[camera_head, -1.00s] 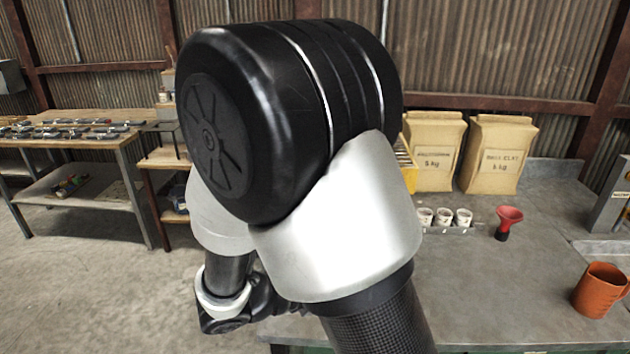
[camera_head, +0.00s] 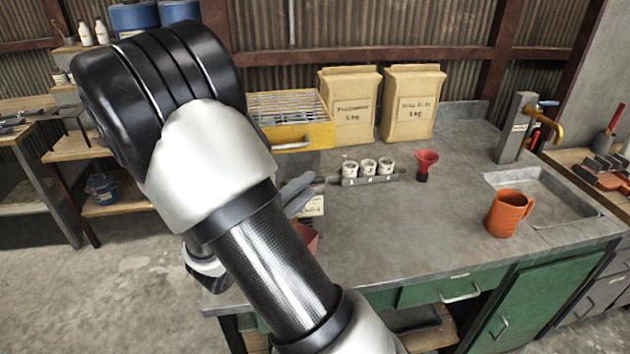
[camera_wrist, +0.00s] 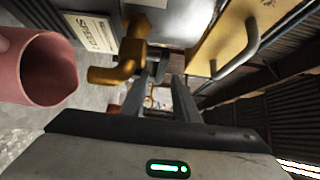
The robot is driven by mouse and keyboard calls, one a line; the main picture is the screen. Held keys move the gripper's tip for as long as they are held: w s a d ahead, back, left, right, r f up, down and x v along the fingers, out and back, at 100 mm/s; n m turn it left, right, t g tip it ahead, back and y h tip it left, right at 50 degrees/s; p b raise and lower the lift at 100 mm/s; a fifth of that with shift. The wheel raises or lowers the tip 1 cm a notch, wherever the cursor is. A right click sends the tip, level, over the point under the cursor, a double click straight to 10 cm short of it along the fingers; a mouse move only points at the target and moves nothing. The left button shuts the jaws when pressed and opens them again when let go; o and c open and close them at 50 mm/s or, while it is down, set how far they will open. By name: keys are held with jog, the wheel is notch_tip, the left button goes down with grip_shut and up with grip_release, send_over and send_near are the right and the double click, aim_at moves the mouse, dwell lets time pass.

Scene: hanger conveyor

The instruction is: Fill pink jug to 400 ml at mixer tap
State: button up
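The pink jug (camera_wrist: 40,70) is at the left edge of the wrist view, its open mouth facing right in the picture. A pinkish piece, perhaps the same jug, shows behind my arm in the head view (camera_head: 306,238).
An orange jug (camera_head: 508,213) stands near the sink (camera_head: 535,188). A red funnel (camera_head: 425,163), a rack of small cups (camera_head: 370,181), a yellow drawer box (camera_head: 305,136) and two paper bags (camera_head: 348,105) are on the grey bench (camera_head: 440,230). The bench middle is clear.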

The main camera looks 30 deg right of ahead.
jog(key=shift+x, duration=2.15)
jog(key=shift+c, duration=0.4)
grip_shut()
